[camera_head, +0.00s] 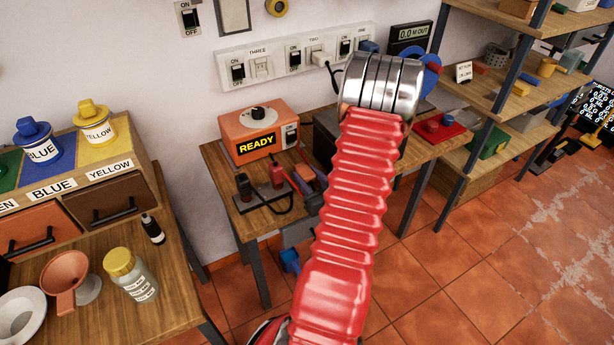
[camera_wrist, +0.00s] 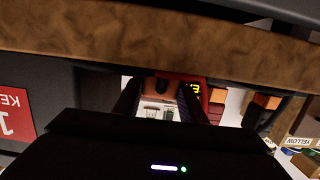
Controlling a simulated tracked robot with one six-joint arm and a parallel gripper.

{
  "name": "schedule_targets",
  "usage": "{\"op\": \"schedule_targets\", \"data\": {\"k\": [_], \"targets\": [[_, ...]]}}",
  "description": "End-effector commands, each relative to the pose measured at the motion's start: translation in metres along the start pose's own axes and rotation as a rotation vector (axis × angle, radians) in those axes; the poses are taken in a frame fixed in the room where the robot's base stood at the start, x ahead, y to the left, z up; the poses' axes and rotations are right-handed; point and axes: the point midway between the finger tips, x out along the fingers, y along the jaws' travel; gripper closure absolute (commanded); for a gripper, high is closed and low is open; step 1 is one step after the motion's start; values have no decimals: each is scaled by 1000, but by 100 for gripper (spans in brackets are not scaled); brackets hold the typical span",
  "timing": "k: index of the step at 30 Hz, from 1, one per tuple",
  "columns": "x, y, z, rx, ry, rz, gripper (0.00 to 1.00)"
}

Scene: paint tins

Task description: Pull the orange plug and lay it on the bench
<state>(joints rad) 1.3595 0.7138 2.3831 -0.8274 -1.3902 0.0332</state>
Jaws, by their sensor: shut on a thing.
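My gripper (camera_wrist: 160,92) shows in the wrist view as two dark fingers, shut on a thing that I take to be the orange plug. The plug is hard to make out in the dim wrist view. In the head view my own red arm and its metal rings hide the gripper and whatever it holds. The wooden bench (camera_head: 262,222) stands against the wall. An orange box (camera_head: 257,122) with a lit READY display rests on it. The box's yellow display letters also show in the wrist view (camera_wrist: 195,87).
Black (camera_head: 243,185) and red (camera_head: 277,174) upright parts occupy the bench front. Paint tins and a jar (camera_head: 130,277) stand at left. Shelves (camera_head: 485,55) stand at right.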

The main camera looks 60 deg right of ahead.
Motion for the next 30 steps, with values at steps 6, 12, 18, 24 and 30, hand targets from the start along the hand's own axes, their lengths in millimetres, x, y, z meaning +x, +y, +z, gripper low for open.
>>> {"op": "schedule_targets", "data": {"k": [6,12,18,24,30], "targets": [[0,0,1,0,0,0,90],[1,0,4,0,0,0,90],[1,0,6,0,0,0,90],[2,0,9,0,0,0,90],[2,0,12,0,0,0,90]]}}
